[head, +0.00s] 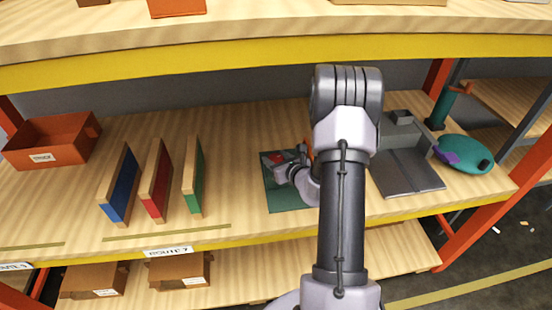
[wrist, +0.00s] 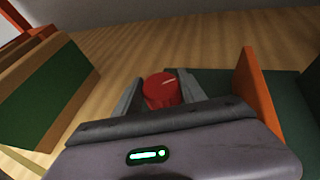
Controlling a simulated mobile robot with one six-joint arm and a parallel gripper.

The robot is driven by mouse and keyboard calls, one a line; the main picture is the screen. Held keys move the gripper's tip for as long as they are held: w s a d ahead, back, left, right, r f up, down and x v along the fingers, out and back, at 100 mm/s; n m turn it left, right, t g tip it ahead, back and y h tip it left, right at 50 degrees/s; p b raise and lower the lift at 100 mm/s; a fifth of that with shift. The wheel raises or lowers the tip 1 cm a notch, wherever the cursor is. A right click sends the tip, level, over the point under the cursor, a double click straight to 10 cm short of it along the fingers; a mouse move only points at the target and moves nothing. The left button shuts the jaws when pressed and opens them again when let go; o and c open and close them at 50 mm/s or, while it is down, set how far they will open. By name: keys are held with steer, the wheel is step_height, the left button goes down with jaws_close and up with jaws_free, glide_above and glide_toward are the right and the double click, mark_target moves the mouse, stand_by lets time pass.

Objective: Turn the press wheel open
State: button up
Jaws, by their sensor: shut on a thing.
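A red round knob (wrist: 161,90), which appears to be the press wheel, sits between the two fingers of my gripper (wrist: 160,95) in the wrist view. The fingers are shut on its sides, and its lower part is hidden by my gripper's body. In the head view the red knob (head: 275,159) shows small at my gripper (head: 284,165), over a dark green base plate (head: 290,197). An orange upright plate (wrist: 254,92) stands close to the right of my gripper in the wrist view. My arm hides much of the device in the head view.
Blue (head: 123,186), red (head: 157,182) and green (head: 194,178) upright panels stand on the shelf (head: 235,190) to the left. A grey machine (head: 408,172) and a teal oval object (head: 466,155) are to the right. A yellow-edged shelf (head: 200,60) hangs above.

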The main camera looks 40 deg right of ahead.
steer(key=n+y, duration=0.3)
steer(key=y, duration=0.1)
steer(key=shift+d, duration=0.1)
steer(key=n+y, duration=0.4)
steer(key=shift+f+g, duration=0.1)
steer(key=shift+g, duration=0.2)
steer(key=n+g+y+b, duration=0.1)
steer(key=n+g+y, duration=0.1)
steer(key=n+y, duration=0.1)
steer(key=shift+n+y, duration=0.3)
steer(key=shift+y, duration=0.1)
steer(key=shift+n+g+y+b, duration=0.5)
steer(key=shift+n+g, duration=0.1)
steer(key=shift+s+a, duration=0.1)
steer(key=shift+a, duration=0.1)
steer(key=o, duration=1.4)
steer(key=shift+f, duration=0.1)
steer(key=shift+c, duration=0.2)
